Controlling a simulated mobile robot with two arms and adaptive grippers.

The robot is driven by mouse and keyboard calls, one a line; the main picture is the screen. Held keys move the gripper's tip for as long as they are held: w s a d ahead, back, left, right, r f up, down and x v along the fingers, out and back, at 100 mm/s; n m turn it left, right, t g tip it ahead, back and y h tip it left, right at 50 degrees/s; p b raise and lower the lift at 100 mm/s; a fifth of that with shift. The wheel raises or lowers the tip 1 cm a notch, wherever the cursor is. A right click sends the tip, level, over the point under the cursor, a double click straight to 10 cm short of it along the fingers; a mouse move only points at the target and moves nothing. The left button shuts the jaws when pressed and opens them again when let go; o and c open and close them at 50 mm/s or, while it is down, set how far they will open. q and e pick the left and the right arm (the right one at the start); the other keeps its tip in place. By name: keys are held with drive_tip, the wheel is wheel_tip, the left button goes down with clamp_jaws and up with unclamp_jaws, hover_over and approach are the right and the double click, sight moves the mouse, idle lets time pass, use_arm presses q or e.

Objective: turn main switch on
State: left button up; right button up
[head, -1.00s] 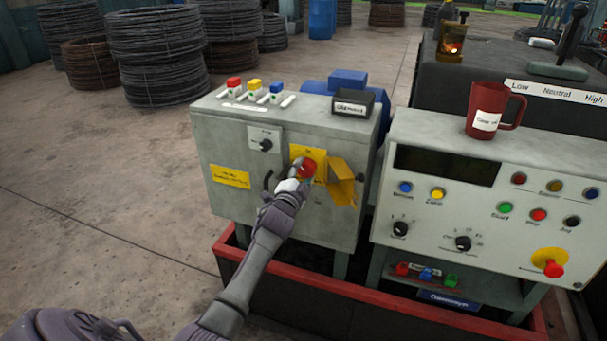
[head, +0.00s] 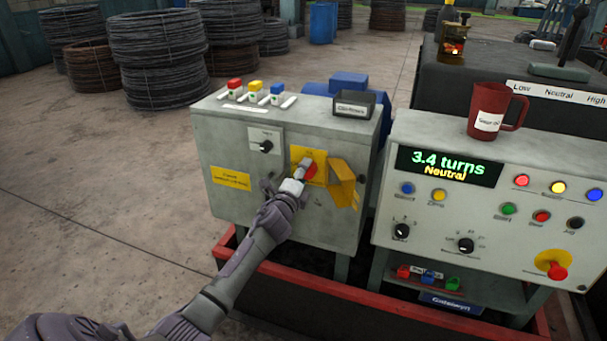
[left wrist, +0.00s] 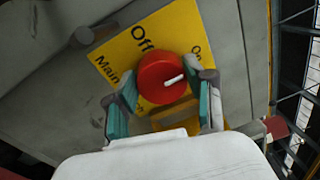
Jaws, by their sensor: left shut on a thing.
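The main switch is a red rotary knob (left wrist: 162,79) on a yellow plate (left wrist: 118,58) marked Off and On. Its white mark points to the right, on the On side, in the left wrist view. In the head view the knob (head: 310,172) is partly covered by my gripper, on the front of the grey cabinet (head: 230,140). My left gripper (left wrist: 165,100) is shut on the knob, one finger on each side; it also shows in the head view (head: 300,174). My right gripper is in neither view.
A yellow flap (head: 342,182) sticks out right of the switch. The control console (head: 440,205) stands to the right, its display (head: 445,166) reading "3.4 turns Neutral". A red mug (head: 492,108) stands on it. A red-edged barrier (head: 345,290) runs low in front.

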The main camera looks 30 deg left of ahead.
use_arm(q)
drive_tip(key=shift+f, duration=0.1)
idle(0.4)
drive_tip(key=o, duration=1.2)
drive_tip(key=shift+c, duration=0.2)
drive_tip(key=v, duration=1.2)
